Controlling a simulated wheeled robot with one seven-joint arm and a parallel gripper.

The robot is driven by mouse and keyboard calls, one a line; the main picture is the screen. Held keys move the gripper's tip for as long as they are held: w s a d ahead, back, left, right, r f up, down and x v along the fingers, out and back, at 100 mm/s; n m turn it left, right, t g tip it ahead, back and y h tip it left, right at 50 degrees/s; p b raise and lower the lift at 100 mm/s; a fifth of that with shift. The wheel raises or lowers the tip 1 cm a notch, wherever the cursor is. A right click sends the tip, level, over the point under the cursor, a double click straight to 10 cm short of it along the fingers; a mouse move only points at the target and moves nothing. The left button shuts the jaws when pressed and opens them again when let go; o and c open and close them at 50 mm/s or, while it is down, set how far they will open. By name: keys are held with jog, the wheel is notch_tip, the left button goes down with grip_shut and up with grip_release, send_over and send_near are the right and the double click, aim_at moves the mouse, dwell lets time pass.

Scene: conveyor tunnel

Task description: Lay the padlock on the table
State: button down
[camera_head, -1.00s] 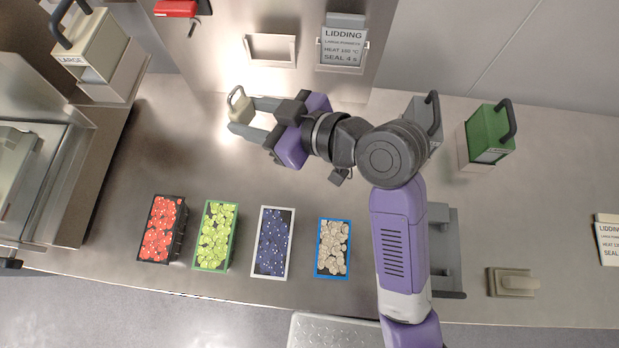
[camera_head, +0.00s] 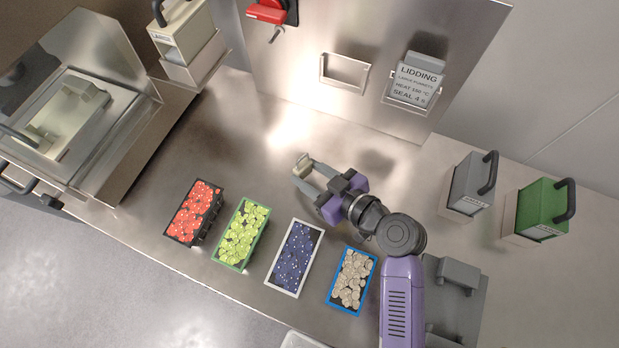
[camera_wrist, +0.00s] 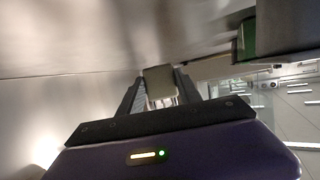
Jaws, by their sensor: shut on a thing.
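The padlock (camera_head: 301,165) is a small beige block with a dark shackle, held at the tips of my gripper (camera_head: 308,174). My gripper is shut on it, over the steel table (camera_head: 255,165) behind the berry trays. In the wrist view the padlock (camera_wrist: 159,80) shows as a beige-grey body between the two dark fingertips (camera_wrist: 160,95). The fingers hide its sides. I cannot tell whether it touches the table or hangs just above it.
Trays of red (camera_head: 195,212), green (camera_head: 241,235), blue (camera_head: 295,257) and pale pieces (camera_head: 352,280) line the front. A grey block (camera_head: 472,182) and a green block (camera_head: 541,208) stand right. A steel panel (camera_head: 370,40) rises behind. Bare table lies left of the padlock.

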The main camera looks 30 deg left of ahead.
aim_at(309, 181)
jog(key=shift+f, duration=1.6)
jog(key=shift+f+b, duration=0.2)
jog(key=shift+b, duration=0.15)
jog(key=c, duration=0.8)
grip_release()
jog(key=shift+r, duration=0.2)
jog(key=v, duration=1.2)
jog(key=shift+s+b, duration=0.1)
jog(key=shift+b, duration=0.2)
